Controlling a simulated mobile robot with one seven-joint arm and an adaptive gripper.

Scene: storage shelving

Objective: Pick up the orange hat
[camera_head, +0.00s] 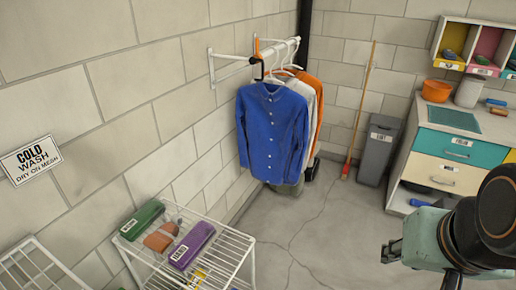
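A rust-orange, soft-looking item (160,237) lies on the top of the white wire rack at lower left, between a green case and a purple case. It may be the orange hat, but its shape is too small to be sure. My arm enters at the lower right, with a teal link and black joints. Small dark parts show at its left end, but I cannot make out the gripper's fingers. The arm is well apart from the rack, with open floor between them.
The wire rack (223,256) holds a green case (142,219) and a purple case (192,244). A blue shirt (272,133) hangs from a wall rail. A grey bin (376,152), broom (362,105) and drawer cabinet (450,146) with an orange bowl (436,91) stand behind. The middle floor is clear.

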